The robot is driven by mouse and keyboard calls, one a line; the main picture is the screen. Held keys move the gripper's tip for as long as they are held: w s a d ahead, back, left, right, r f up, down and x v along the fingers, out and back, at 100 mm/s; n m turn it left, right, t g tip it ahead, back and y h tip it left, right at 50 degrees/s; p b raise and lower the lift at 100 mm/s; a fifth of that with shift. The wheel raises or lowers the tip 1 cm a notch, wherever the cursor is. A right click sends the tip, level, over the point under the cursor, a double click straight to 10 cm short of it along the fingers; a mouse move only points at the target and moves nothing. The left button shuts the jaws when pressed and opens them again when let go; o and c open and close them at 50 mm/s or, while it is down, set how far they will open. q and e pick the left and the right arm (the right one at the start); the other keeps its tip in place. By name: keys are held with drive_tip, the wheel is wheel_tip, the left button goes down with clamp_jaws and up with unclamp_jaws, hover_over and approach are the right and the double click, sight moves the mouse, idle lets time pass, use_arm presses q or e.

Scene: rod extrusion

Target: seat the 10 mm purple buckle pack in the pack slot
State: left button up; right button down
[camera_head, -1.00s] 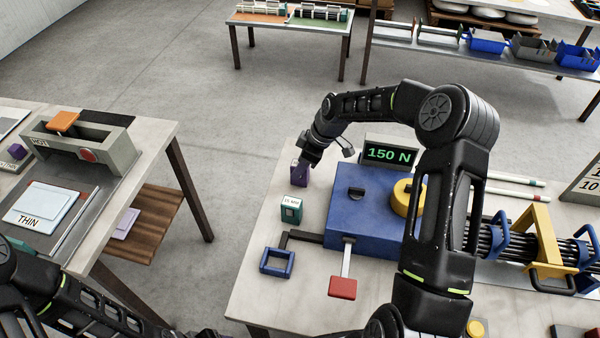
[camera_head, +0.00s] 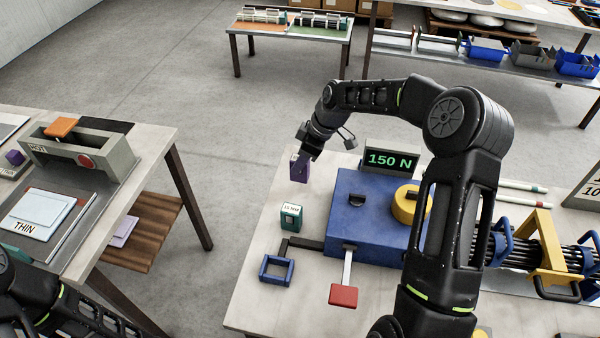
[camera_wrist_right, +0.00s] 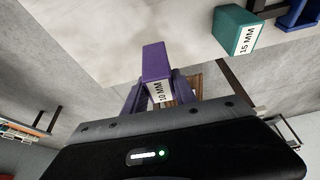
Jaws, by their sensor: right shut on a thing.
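The purple buckle pack (camera_head: 299,169) is held in my right gripper (camera_head: 307,154) at the far left edge of the right table. The right wrist view shows the pack (camera_wrist_right: 156,62) between the fingers, with its white 10 MM label facing the camera. The gripper is shut on it. A blue block (camera_head: 350,228) with a dark opening (camera_head: 357,199) in its top stands to the right. A blue square frame (camera_head: 277,268) on a dark bar sits in front of the block. I cannot tell which opening is the pack slot. Only part of my left arm shows; its gripper is out of view.
A teal 15 MM pack (camera_head: 291,216) stands between the held pack and the blue frame. A red-ended lever (camera_head: 344,295) sticks out in front of the block.

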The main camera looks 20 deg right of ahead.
use_arm(q)
drive_tip(key=shift+w+f+b, duration=0.1)
drive_tip(key=shift+f+b, duration=0.35)
drive_tip(key=shift+f, duration=0.15)
use_arm(e)
wheel_tip(320, 180, up, 5)
drive_tip(key=shift+r, duration=0.2)
